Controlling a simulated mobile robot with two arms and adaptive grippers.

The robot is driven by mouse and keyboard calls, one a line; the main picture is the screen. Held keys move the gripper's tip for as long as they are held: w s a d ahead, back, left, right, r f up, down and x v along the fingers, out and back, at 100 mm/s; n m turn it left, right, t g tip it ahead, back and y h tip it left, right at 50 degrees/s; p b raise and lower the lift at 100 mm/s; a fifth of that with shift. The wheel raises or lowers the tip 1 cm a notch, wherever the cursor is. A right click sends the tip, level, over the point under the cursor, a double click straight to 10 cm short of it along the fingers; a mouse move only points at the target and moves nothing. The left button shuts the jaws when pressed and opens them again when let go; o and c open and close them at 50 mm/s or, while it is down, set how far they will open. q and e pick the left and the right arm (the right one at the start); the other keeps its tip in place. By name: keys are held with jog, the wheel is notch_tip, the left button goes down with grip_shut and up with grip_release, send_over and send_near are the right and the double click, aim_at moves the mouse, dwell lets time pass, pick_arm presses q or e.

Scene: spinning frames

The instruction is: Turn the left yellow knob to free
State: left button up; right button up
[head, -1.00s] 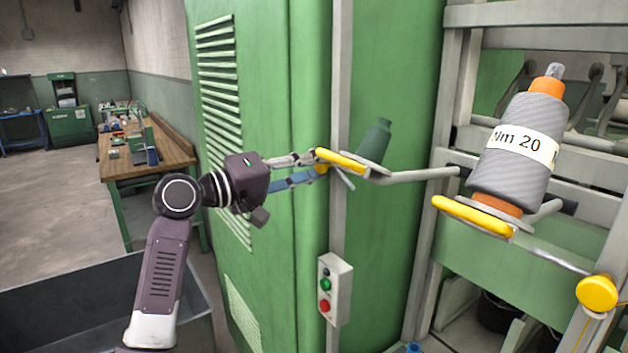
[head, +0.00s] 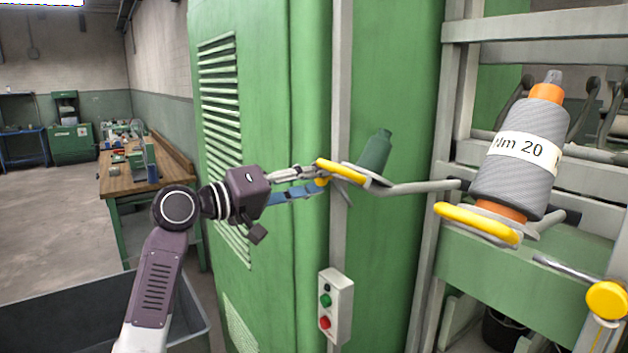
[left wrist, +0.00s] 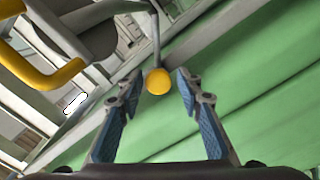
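The left yellow knob (left wrist: 158,81) is a small round ball on a thin grey rod. In the left wrist view it sits between the fingertips of my left gripper (left wrist: 156,76), with a gap on both sides. In the head view my left gripper (head: 318,178) reaches in from the left, and the knob (head: 321,182) is partly hidden by its fingers. The gripper is open and does not visibly touch the knob. My right gripper is in neither view.
A yellow-edged holder (head: 341,170) with a green cone (head: 375,152) is close to the left fingertips. Right of it are a grey bobbin (head: 505,185), a yellow-edged holder (head: 470,220) and another yellow knob (head: 607,300). A green cabinet (head: 270,110) stands behind, with a button box (head: 336,305).

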pick_arm(q)
jog(key=shift+o, duration=0.6)
jog(key=shift+a+r, duration=0.1)
jog(key=v, duration=1.2)
jog(key=shift+c, duration=0.3)
